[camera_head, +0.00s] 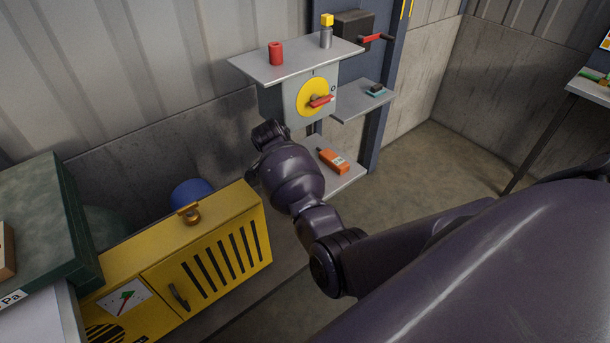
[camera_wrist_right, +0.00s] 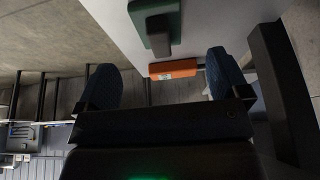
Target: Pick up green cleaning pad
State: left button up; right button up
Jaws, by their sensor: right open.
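The green cleaning pad (camera_wrist_right: 153,28), with a dark grey block-like handle on top, lies on a pale shelf in the right wrist view. In the head view, a small teal pad with a dark handle (camera_head: 376,92), apparently the same one, sits on the small side shelf (camera_head: 352,106). My right gripper (camera_wrist_right: 162,82) is open and empty, its two dark blue fingertips spread apart; the pad is beyond them, apart from both. In the head view my right arm reaches the switch box's lower left, and its fingertips cannot be made out. My left gripper is out of view.
An orange device (camera_head: 333,160) lies on the lower shelf (camera_head: 346,180). A box with a yellow dial and red handle (camera_head: 317,99) stands beside the side shelf. Above are a red cylinder (camera_head: 276,54) and a yellow-topped cylinder (camera_head: 326,32). A yellow cabinet (camera_head: 200,250) stands left.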

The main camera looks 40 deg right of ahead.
jog(key=shift+w+r, duration=0.15)
jog(key=shift+w, duration=0.05)
jog(key=shift+d, duration=0.1)
jog(key=shift+s+x, duration=0.2)
jog(key=shift+x, duration=3.4)
jog(key=c, duration=1)
